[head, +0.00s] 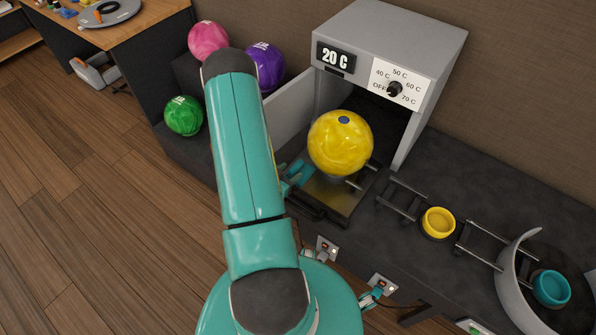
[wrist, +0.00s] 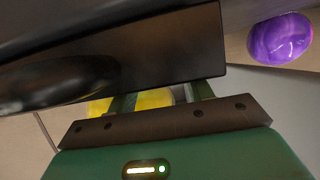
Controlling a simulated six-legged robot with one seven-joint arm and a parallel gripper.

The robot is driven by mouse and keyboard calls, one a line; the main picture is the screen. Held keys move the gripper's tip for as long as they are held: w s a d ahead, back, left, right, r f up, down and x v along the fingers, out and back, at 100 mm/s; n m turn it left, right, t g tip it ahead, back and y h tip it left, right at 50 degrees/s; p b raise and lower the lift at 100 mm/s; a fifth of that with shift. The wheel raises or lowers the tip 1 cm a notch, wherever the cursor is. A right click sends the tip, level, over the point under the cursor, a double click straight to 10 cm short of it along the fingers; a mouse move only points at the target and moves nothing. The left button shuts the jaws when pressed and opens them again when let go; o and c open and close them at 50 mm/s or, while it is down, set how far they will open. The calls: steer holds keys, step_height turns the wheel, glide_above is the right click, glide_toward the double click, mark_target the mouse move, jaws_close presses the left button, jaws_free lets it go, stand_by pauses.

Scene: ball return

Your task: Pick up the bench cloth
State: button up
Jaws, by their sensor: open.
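I cannot make out a bench cloth in either view. My gripper (head: 293,175) shows only in part in the head view, past my arm, at the left of the yellow ball (head: 340,143). The ball sits in the open mouth of the grey heater box (head: 400,28), above a tray-like floor (head: 335,197). In the wrist view, my gripper's fingers (wrist: 160,98) stand apart, partly hidden behind a dark bar-like shape. Yellow shows between and beside them. I see nothing held, but the fingertips are hidden.
Pink (head: 208,38), purple (head: 265,66) and green (head: 184,116) balls lie at the left. Rails (head: 402,199), a yellow ring cup (head: 438,223), a teal cup (head: 551,288) and a curved grey wall (head: 512,275) stand along the dark bench at the right. Open floor lies left.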

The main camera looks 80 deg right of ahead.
steer(key=shift+c, duration=0.4)
steer(key=c, duration=1)
steer(key=shift+r, duration=0.1)
